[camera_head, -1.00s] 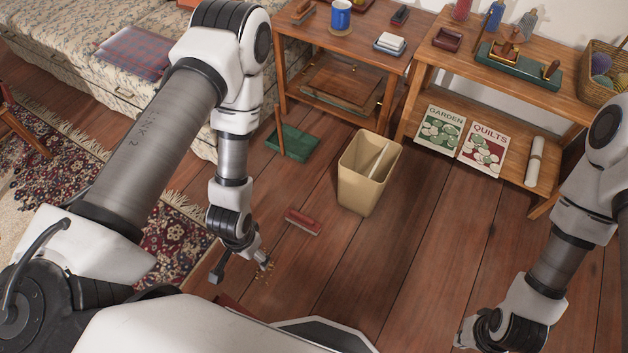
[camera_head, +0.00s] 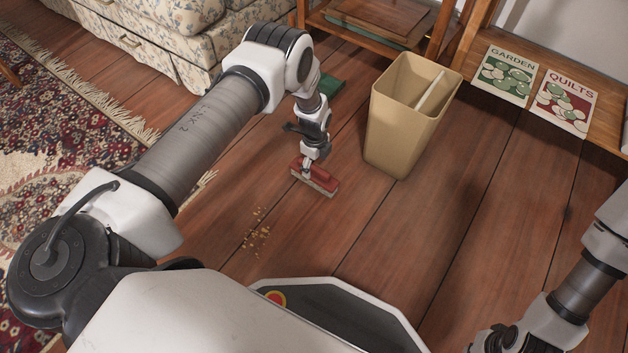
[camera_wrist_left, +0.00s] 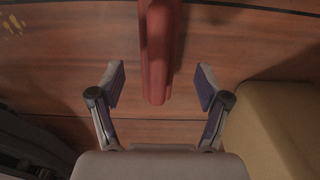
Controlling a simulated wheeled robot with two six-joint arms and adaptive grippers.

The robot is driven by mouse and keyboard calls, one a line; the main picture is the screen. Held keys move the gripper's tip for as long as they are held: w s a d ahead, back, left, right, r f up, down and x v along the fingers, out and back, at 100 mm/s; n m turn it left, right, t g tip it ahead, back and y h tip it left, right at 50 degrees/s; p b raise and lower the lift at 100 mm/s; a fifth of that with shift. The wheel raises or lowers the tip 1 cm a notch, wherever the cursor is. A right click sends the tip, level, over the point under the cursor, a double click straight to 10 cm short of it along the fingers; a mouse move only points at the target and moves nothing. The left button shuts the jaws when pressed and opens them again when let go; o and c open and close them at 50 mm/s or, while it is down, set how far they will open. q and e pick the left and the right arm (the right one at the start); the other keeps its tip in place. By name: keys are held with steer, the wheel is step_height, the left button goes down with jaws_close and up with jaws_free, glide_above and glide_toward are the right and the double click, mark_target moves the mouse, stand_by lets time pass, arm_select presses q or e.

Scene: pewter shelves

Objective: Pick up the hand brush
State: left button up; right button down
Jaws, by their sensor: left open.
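The hand brush (camera_head: 322,183) lies on the wooden floor, a red body with a pale bristle edge. My left gripper (camera_head: 308,168) is down over it, pointing at the floor, and partly covers it. In the left wrist view the red brush handle (camera_wrist_left: 157,45) runs down from the top edge and ends between the two spread fingers of my left gripper (camera_wrist_left: 160,86). There is a gap on each side, and neither finger visibly touches the handle. My right arm shows at the lower right, with its gripper out of the frame.
A tan bin (camera_head: 408,120) stands just right of the brush; its side also shows in the left wrist view (camera_wrist_left: 275,125). A green dustpan (camera_head: 328,86) lies behind my left arm. Crumbs (camera_head: 257,232) lie on the floor nearer me. Floor right of the crumbs is clear.

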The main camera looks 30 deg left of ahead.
mark_target(314, 175)
arm_select(q)
step_height(314, 175, down, 7)
steer(key=b, duration=0.4)
steer(key=shift+s+a, duration=0.1)
steer(key=shift+r, duration=0.2)
steer(key=c, duration=1.4)
